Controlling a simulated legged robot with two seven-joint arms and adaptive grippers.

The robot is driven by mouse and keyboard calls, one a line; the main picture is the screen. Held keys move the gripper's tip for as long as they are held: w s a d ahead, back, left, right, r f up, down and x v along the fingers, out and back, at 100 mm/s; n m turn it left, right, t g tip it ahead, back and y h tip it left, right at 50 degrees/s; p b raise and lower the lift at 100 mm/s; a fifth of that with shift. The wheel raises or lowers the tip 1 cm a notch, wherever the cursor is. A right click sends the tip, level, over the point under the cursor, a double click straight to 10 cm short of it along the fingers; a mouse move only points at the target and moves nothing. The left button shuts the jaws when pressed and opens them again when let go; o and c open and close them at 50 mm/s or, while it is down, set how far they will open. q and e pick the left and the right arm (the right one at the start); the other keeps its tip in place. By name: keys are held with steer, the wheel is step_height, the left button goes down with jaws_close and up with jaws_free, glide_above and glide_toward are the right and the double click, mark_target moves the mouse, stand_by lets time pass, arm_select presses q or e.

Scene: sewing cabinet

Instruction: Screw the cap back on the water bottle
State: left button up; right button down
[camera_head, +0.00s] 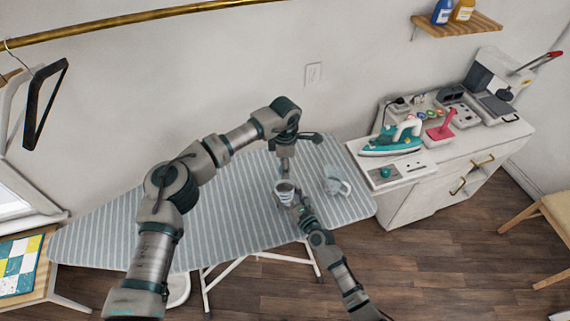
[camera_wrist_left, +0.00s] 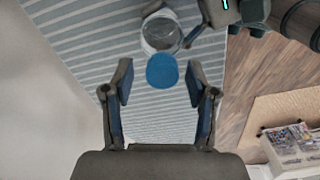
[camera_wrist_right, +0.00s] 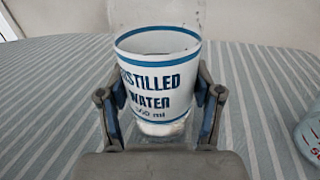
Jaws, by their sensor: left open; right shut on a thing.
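The water bottle (camera_wrist_right: 158,85) stands upright, clear with a white, blue-striped label reading "distilled water". It stands over the ironing board, and the head view shows it small (camera_head: 285,190). My right gripper (camera_wrist_right: 160,104) is shut on it, one finger on each side of the label. My left gripper (camera_wrist_left: 159,84) is open, pointing down above the bottle. The blue cap (camera_wrist_left: 162,70) shows as a round disc between its spread fingertips, overlapping the near edge of the bottle (camera_wrist_left: 158,34) in the left wrist view. I cannot tell whether the cap sits on the neck.
The striped ironing board (camera_head: 110,235) has free room to the left. A pale container (camera_head: 336,182) stands close to the bottle's right. A white cabinet (camera_head: 400,208) at the right carries a teal iron (camera_head: 385,145) and other items.

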arm_select(q)
steer(key=shift+r, duration=2.25)
steer(key=shift+c, duration=0.4)
steer(key=n, duration=0.2)
steer(key=r+n, duration=0.1)
steer(key=n, duration=0.3)
steer(key=shift+r, duration=0.4)
steer(key=n, duration=0.2)
steer(key=r+n, duration=0.1)
steer(key=n, duration=0.3)
steer(key=shift+r, duration=0.35)
steer(key=shift+f, duration=0.1)
steer(key=shift+f, duration=3.95)
steer(key=shift+c, duration=0.3)
